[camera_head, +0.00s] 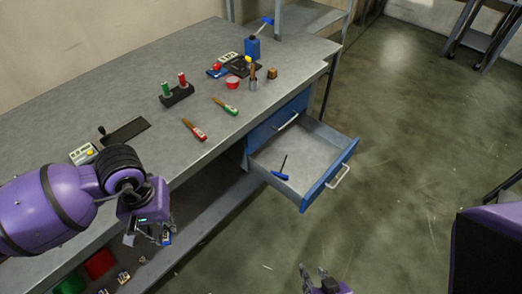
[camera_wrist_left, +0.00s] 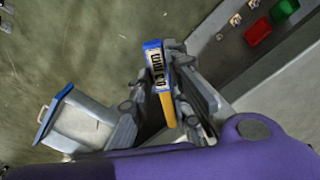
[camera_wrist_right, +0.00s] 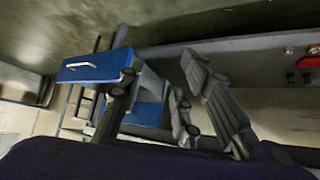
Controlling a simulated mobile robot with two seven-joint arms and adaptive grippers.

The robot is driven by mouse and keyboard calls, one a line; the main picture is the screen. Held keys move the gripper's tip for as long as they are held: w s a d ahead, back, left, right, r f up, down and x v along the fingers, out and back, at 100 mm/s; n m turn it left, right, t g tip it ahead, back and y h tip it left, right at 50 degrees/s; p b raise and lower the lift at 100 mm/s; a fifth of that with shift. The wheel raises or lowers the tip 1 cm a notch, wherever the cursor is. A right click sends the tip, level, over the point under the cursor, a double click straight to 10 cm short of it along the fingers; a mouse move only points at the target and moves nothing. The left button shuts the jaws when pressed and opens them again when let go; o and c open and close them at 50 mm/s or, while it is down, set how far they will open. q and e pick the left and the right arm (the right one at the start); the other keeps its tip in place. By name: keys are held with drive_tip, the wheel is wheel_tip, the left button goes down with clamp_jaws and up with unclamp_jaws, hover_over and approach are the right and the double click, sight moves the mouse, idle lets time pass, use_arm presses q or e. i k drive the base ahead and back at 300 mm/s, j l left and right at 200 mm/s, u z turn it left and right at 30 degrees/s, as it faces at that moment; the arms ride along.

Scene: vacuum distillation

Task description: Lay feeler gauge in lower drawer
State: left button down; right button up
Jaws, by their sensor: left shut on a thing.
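The feeler gauge (camera_wrist_left: 155,65), blue-edged with a pale marked face and an orange part below, is between the fingers of my left gripper (camera_wrist_left: 160,85). In the head view my left gripper (camera_head: 152,236) hangs beside the bench's front edge, left of the drawer, and the gauge (camera_head: 167,238) shows as a small blue bit. The lower drawer (camera_head: 333,186) is pulled out, blue-fronted with a pale handle. A blue T-handled tool (camera_head: 281,174) lies in it. My right gripper (camera_head: 318,280) is open and empty at the bottom of the head view, in front of the drawer.
A closed blue drawer (camera_head: 278,122) is above the open one. Screwdrivers (camera_head: 195,130), a black stand (camera_head: 177,95), red tape (camera_head: 232,82) and a blue bottle (camera_head: 252,48) are on the bench (camera_head: 75,104). A red bin (camera_head: 100,263) is on the low shelf. Most of the drawer floor is bare.

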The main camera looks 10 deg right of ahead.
sight(301, 149)
drive_tip(key=i+l, duration=0.1)
drive_tip(key=l, duration=0.35)
drive_tip(key=i+l, duration=0.15)
drive_tip(key=l, duration=0.3)
drive_tip(key=i+l, duration=0.1)
drive_tip(key=l, duration=0.35)
drive_tip(key=i+l, duration=0.15)
drive_tip(key=l, duration=0.25)
drive_tip(key=i+l+u, duration=0.1)
drive_tip(key=l, duration=0.35)
drive_tip(key=i+l, duration=0.1)
drive_tip(key=l, duration=0.35)
drive_tip(key=i+l, duration=0.1)
drive_tip(key=l, duration=0.35)
drive_tip(key=i+l, duration=0.1)
drive_tip(key=l, duration=0.35)
drive_tip(key=i+l, duration=0.1)
drive_tip(key=i, duration=0.35)
